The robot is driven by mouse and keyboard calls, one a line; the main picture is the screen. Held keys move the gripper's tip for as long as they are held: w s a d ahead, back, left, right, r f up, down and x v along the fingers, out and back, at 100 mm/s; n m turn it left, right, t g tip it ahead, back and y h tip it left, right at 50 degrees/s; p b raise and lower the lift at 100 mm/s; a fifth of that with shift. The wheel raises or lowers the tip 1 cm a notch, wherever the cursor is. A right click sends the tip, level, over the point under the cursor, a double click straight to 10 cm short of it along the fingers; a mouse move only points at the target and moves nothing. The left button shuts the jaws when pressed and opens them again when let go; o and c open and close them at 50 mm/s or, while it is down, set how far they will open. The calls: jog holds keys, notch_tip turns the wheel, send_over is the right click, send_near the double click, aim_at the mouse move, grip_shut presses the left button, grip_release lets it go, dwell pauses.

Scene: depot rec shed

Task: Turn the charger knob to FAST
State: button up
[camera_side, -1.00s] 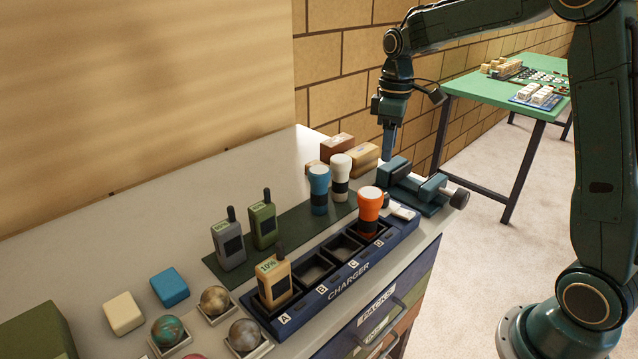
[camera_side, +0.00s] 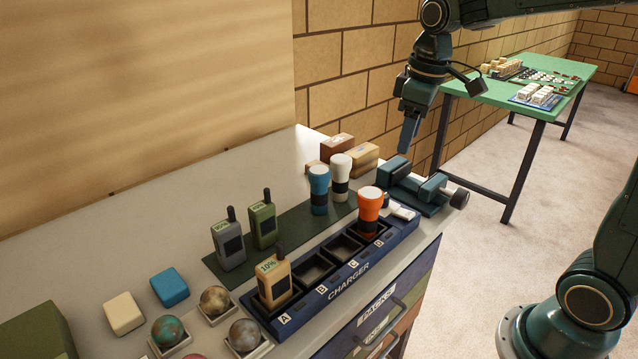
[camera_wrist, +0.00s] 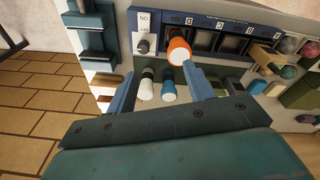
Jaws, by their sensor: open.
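The blue charger (camera_side: 345,278) lies along the front of the bench, with bays lettered A to D. Its knob (camera_wrist: 143,45) is small and dark, beside a white label plate (camera_wrist: 145,22) at the charger's end in the wrist view; I cannot tell which mark it points to. In the side view that end is partly hidden behind the orange torch (camera_side: 369,208). My gripper (camera_side: 408,150) is above and behind the teal vise, apart from the charger. Its two blue fingers (camera_wrist: 160,75) are open and empty in the wrist view.
A tan radio (camera_side: 273,283) sits in bay A; the orange torch stands in bay D; B and C are empty. Blue (camera_side: 319,187) and white (camera_side: 340,178) torches stand behind. The teal vise (camera_side: 432,188) is close to the charger's knob end.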

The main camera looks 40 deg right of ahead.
jog(key=s+a+r+m+t, duration=0.1)
jog(key=s+a, duration=0.4)
jog(key=s, duration=0.8)
jog(key=shift+r+m+t, duration=0.15)
jog(key=shift+m+t, duration=0.75)
jog(key=shift+t, duration=0.1)
jog(key=shift+s, duration=0.2)
jog(key=shift+m+t, duration=0.5)
jog(key=shift+s+a+f, duration=0.15)
jog(key=shift+s+f, duration=0.15)
jog(key=shift+s, duration=0.35)
jog(key=shift+s+a+f, duration=0.15)
jog(key=shift+s+f, duration=0.1)
jog(key=shift+s, duration=0.4)
jog(key=shift+s+a+f, duration=0.15)
jog(key=shift+s+f, duration=0.15)
jog(key=shift+s, duration=0.35)
